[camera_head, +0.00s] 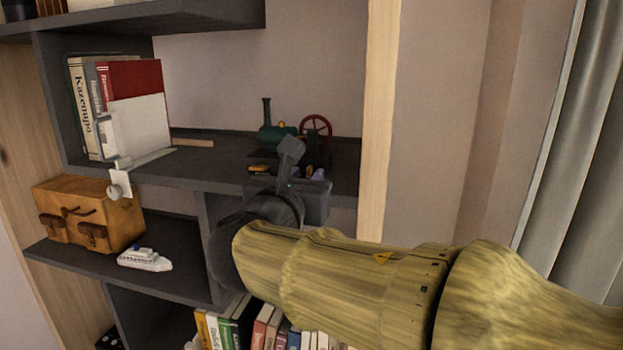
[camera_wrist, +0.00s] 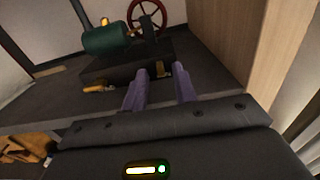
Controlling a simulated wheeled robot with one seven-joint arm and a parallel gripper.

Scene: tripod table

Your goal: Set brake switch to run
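A toy steam engine with a green boiler (camera_wrist: 106,38) and a red flywheel (camera_wrist: 147,14) stands on a dark base on the shelf; in the head view, its boiler (camera_head: 276,136) and flywheel (camera_head: 316,127) show behind my arm. A yellow piece (camera_wrist: 98,87) lies at the base's front left, and another yellow piece (camera_wrist: 164,69) sits behind and between my fingertips. I cannot tell which is the brake switch, or its setting. My gripper (camera_wrist: 160,74) has purple fingers apart with nothing between them, in front of the base. Contact with the engine is unclear.
A wooden upright (camera_wrist: 228,38) stands close on the right. Books (camera_head: 125,108) and a white holder stand at the left of this shelf. A brown case (camera_head: 90,217) and a toy ship (camera_head: 144,260) are on the shelf below. The shelf between books and engine is mostly free.

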